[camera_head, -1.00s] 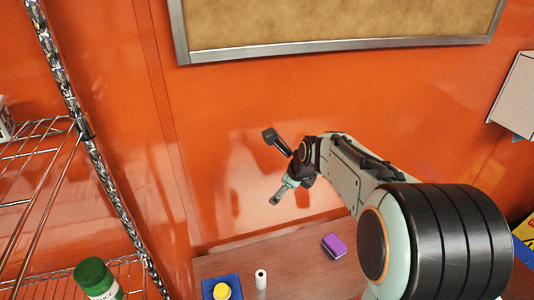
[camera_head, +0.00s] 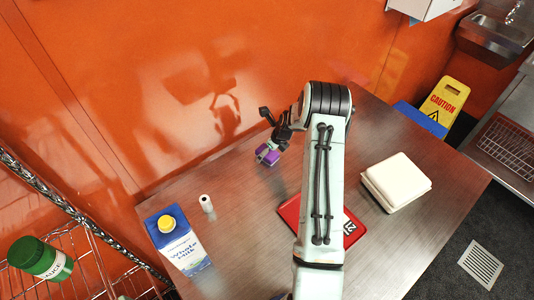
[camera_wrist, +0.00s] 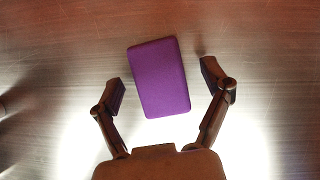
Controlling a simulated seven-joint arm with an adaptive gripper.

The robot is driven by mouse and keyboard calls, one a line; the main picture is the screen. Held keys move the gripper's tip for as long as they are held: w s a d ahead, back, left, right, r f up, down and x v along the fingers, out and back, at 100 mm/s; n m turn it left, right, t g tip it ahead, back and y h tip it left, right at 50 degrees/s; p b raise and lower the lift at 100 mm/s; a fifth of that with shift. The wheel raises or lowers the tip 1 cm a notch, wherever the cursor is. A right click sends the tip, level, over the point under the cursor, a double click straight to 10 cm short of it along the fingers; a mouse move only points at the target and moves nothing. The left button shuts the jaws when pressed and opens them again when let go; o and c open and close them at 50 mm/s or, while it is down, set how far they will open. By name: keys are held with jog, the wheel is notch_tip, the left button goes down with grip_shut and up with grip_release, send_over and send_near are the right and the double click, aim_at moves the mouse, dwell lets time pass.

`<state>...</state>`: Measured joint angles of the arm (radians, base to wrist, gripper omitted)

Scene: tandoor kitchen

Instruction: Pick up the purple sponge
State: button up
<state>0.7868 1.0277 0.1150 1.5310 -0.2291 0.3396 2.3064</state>
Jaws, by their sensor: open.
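The purple sponge (camera_head: 267,155) lies on the metal table (camera_head: 240,215) near the orange wall. My gripper (camera_head: 275,133) is just above and partly in front of it in the head view. In the wrist view the sponge (camera_wrist: 159,77) is a slightly tilted purple block. My open gripper's two fingers (camera_wrist: 160,90) stand on either side of its near part, with a gap on each side. They do not touch it. The sponge's far part extends beyond the fingertips.
A milk carton (camera_head: 178,243) and a small white roll (camera_head: 206,203) stand left of the sponge. A red flat item (camera_head: 290,213) lies partly under my arm. A white stack (camera_head: 397,181) is at the right. The orange wall (camera_head: 150,80) is close behind.

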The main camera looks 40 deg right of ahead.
jog(key=c, duration=0.9)
